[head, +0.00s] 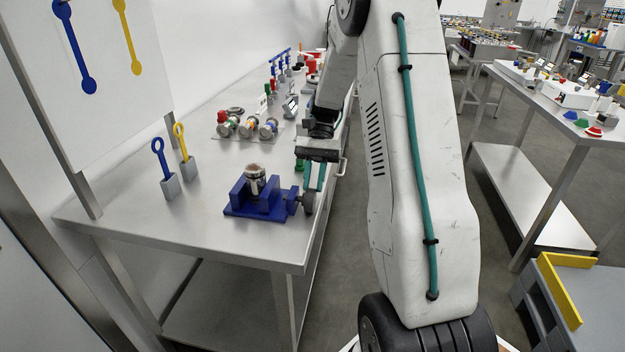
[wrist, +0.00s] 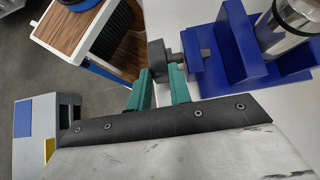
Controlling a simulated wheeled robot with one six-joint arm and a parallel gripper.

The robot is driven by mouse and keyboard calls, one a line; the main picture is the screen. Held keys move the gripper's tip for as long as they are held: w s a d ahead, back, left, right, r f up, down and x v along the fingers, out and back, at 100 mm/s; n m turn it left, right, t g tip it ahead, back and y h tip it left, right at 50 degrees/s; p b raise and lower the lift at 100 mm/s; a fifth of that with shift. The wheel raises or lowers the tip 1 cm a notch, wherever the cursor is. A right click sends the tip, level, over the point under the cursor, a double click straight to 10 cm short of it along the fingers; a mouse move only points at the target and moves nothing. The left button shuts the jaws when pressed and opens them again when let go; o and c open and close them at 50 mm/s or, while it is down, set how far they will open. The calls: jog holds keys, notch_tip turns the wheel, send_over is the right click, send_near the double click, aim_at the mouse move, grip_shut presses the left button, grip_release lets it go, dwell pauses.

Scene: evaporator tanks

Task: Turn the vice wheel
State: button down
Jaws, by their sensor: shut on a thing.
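The blue vice (head: 262,205) stands near the front edge of the steel table, with a metal cylinder (head: 255,178) upright between its jaws. Its dark grey vice wheel (head: 309,203) sticks out on the right side. In the wrist view the wheel (wrist: 158,52) shows at the end of a short shaft from the blue vice body (wrist: 232,48). My gripper (head: 314,187) comes down from above at the wheel. In the wrist view its teal fingers (wrist: 163,77) are on either side of the wheel, shut on it. The finger pads' contact is partly hidden by the wheel.
A blue and a yellow tool (head: 180,142) stand in grey holders left of the vice. Valves with coloured parts (head: 248,126) sit farther back. The table's right edge lies close to the wheel. Another table (head: 530,185) stands across the aisle.

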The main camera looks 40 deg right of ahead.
jog(key=shift+w+d+f+g+y, duration=0.2)
jog(key=shift+f+g+y, duration=0.25)
jog(key=shift+g+y, duration=0.3)
jog(key=shift+d+y, duration=0.1)
jog(key=shift+y, duration=0.15)
jog(key=c, duration=1.3)
grip_release()
jog(key=v, duration=0.7)
jog(key=shift+w+d+r, duration=0.15)
jog(key=shift+w+d, duration=0.05)
jog(key=shift+d, duration=0.05)
